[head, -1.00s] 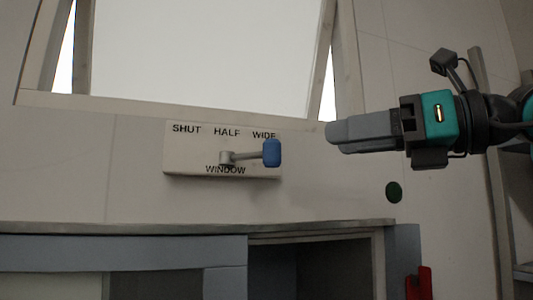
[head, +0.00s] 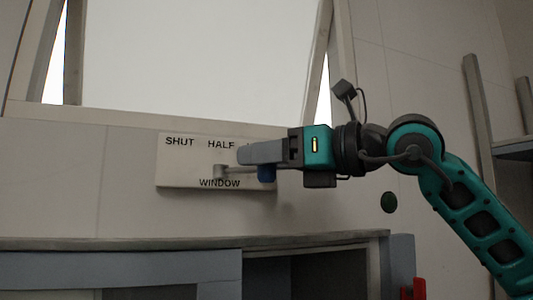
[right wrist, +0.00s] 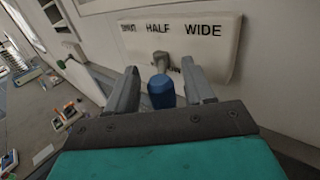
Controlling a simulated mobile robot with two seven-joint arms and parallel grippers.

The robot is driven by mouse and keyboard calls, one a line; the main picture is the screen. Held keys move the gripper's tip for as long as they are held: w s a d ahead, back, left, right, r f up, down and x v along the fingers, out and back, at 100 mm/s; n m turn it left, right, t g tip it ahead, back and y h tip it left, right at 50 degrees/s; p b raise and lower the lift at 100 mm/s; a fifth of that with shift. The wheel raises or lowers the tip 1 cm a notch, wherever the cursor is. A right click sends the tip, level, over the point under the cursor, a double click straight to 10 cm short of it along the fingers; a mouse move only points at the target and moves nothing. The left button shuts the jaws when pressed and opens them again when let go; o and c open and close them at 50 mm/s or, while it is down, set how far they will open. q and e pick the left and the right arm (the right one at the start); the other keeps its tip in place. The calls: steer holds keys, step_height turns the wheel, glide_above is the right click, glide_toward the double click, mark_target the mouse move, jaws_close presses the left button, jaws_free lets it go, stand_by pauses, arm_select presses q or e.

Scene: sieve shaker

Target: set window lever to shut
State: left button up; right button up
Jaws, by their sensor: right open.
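The window lever has a grey arm (head: 233,172) and a blue knob (head: 266,173), mounted on a white plate (head: 180,175) lettered SHUT, HALF and WINDOW. The lever points right, toward the WIDE end. My right gripper (head: 243,154) reaches in from the right and hides the WIDE label and the knob's upper part. In the right wrist view, the open fingers (right wrist: 160,68) stand on either side of the blue knob (right wrist: 161,91), with gaps showing. WIDE is readable there. My left gripper is in neither view.
The window (head: 200,60) above the plate stands tilted, with bright gaps at its sides. A ledge (head: 120,242) runs below the plate.

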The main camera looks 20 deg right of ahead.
jaws_close()
stand_by(0.6)
